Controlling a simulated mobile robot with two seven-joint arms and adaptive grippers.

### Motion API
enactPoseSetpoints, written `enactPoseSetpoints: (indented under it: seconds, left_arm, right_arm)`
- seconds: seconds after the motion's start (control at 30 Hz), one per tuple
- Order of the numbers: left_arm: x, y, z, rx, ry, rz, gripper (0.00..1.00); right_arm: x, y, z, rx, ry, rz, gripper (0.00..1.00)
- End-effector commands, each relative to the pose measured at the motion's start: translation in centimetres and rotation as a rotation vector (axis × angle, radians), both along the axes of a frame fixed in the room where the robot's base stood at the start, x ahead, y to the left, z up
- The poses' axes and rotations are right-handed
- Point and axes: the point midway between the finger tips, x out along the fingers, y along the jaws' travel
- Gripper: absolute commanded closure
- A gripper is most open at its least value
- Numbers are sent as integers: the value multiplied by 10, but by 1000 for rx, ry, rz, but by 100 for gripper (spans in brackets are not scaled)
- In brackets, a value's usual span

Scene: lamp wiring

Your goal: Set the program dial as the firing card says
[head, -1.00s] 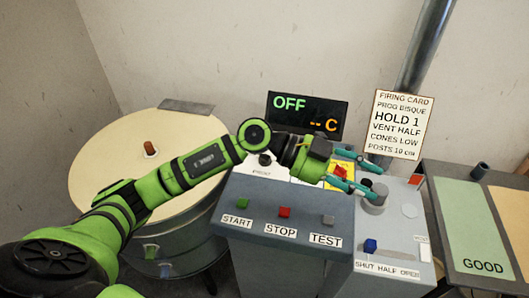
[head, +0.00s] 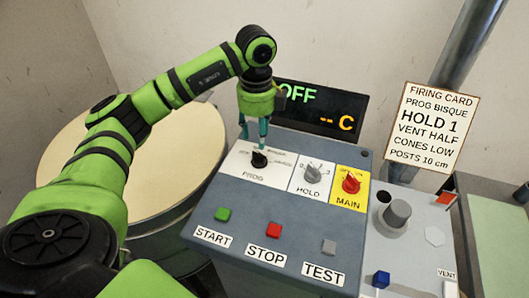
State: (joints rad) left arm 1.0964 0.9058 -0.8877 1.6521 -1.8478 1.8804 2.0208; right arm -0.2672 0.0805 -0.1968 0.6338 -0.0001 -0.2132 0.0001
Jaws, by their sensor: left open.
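The black program dial (head: 259,159) sits on a white plate marked PROG, at the left of the grey control panel (head: 212,205). The small labels around it are too small to read fully. My left gripper (head: 254,140) points down just above and behind the dial, with its teal fingers open and nothing seen between them. Whether a finger touches the dial I cannot tell. The firing card (head: 431,128) on the right reads PROG BISQUE, HOLD 1, VENT HALF, CONES LOW, POSTS 10 cm. My right gripper is not in view.
Beside the program dial are a grey HOLD knob (head: 313,172) and a red MAIN knob (head: 351,183). START (head: 222,214), STOP (head: 273,230) and TEST (head: 329,247) buttons lie in front. The display (head: 322,108) reads OFF. A round kiln (head: 62,158) stands left.

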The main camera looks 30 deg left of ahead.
Motion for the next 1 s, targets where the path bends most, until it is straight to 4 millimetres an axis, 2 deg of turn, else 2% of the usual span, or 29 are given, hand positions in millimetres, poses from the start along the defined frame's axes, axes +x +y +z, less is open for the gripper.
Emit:
enactPoseSetpoints:
  seconds: [0.03, 0.1, 0.2, 0.27, 0.37, 0.6, 0.8, 0.83, 0.93, 1.0]
  left_arm:
    - [-1, 0, -4, 1, 5, 0, 55]
    - [-1, 0, -11, 0, 6, -1, 55]
    - [-1, 0, -26, 0, 8, -2, 55]
    - [-2, 0, -36, -1, 7, -2, 55]
    - [-1, -1, -50, -2, 5, -3, 55]
    - [-1, -1, -67, -2, 2, -4, 55]
    - [0, -1, -68, -2, 1, -4, 55]
    - [0, -1, -68, -2, 1, -4, 59]
    - [0, -1, -68, -2, 1, -4, 99]
    - [0, -1, -68, -2, 1, -4, 100]
  right_arm:
    - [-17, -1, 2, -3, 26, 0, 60]
    - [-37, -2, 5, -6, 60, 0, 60]
    - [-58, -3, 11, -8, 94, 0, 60]
    - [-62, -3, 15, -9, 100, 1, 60]
    - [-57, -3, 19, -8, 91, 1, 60]
    - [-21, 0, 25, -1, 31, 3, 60]
    - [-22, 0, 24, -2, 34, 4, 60]
    - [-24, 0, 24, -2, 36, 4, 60]
    - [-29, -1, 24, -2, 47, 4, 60]
    - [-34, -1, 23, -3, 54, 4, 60]
